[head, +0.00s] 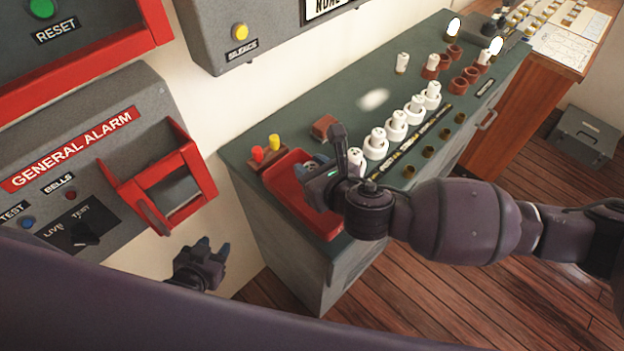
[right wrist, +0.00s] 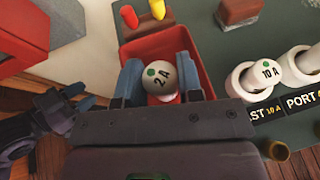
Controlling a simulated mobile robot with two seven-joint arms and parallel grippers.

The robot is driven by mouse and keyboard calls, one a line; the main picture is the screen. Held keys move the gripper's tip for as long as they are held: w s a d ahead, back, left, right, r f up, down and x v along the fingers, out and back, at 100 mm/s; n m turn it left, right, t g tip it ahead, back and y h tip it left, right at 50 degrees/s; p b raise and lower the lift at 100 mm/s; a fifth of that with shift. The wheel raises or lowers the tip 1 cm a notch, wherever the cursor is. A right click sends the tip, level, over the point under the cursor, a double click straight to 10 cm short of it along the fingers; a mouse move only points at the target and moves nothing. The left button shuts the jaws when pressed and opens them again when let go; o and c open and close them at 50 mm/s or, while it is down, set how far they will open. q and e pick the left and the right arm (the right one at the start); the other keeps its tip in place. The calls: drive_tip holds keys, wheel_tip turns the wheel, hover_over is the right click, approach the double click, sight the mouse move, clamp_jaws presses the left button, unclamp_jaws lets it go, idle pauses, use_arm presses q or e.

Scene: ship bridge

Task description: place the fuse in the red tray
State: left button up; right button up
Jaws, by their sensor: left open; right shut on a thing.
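The red tray (head: 292,196) lies at the near left end of the green console top; its red wall also shows in the right wrist view (right wrist: 186,42). My right gripper (head: 322,170) is over the tray. In the right wrist view its two fingers are shut on a white fuse (right wrist: 158,78) marked 2A with a green dot. The fuse is over the tray's inside; I cannot tell whether it touches the bottom. In the head view the fuse is hidden by the gripper. My left gripper (head: 212,258) is open and empty, low beside the console's left side.
A red and a yellow fuse (head: 274,142) stand behind the tray, near a brown block (head: 324,127). Several white fuses (head: 396,122) stand in a row right of the tray. A general alarm box (head: 90,160) with a red frame is on the left wall.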

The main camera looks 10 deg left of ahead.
drive_tip(key=shift+f, duration=2.1)
drive_tip(key=shift+f, duration=0.15)
drive_tip(key=o, duration=0.9)
drive_tip(key=shift+s+d+r, duration=0.1)
drive_tip(key=shift+r, duration=0.15)
drive_tip(key=v, duration=1.1)
drive_tip(key=shift+s+d+r, duration=0.15)
drive_tip(key=shift+s+d, duration=0.1)
